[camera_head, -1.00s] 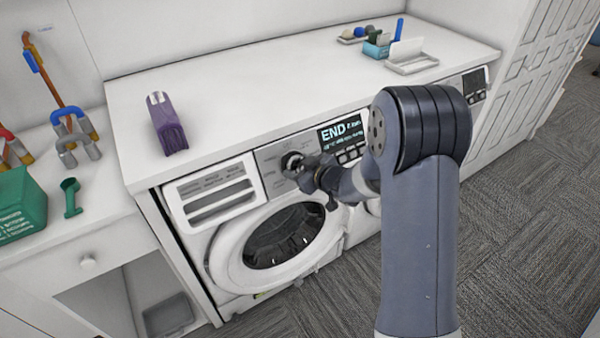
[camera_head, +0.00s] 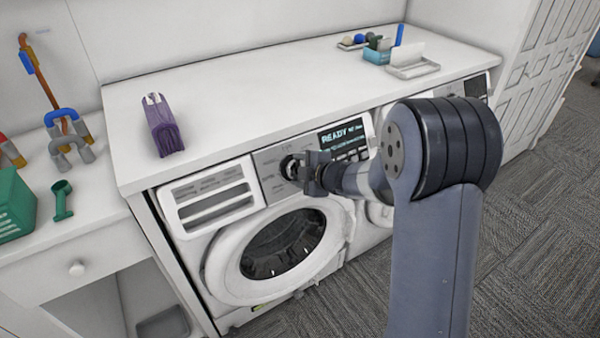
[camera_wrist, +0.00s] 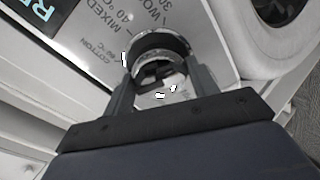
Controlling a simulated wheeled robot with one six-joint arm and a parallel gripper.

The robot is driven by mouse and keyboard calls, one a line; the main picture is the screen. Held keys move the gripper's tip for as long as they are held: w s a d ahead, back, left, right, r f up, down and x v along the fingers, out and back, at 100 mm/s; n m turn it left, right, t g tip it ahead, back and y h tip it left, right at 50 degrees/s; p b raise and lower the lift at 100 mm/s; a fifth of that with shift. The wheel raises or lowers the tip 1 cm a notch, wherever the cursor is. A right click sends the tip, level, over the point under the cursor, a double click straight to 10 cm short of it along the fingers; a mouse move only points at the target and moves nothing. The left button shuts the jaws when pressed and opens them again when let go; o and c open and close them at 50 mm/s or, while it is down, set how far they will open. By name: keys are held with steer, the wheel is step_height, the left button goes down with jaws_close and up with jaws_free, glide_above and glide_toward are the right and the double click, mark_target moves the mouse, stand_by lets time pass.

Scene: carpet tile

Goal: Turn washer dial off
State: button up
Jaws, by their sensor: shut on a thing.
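The washer (camera_head: 213,236) is a white front-loader with a silver control panel. Its round dial (camera_head: 290,167) sits on the panel, left of the lit display (camera_head: 342,133), which reads READY. My gripper (camera_head: 305,173) is at the panel and closed on the dial. In the wrist view the dial (camera_wrist: 160,45) shows as a metal-rimmed knob between the two fingers of my gripper (camera_wrist: 157,80), with printed cycle and temperature labels around it. The fingers partly hide the knob, and I cannot read which label it points to.
A white countertop (camera_head: 240,95) runs above the washer. On it are a purple object (camera_head: 162,125), a teal box (camera_head: 377,52) and a white tray (camera_head: 413,67). The round door (camera_head: 283,245) is below the dial. A second machine stands to the right. Grey carpet (camera_head: 540,230) is open at right.

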steer(key=shift+n, duration=1.1)
steer(key=o, duration=1)
steer(key=v, duration=1.1)
steer(key=shift+a+p, duration=0.1)
steer(key=shift+p, duration=0.2)
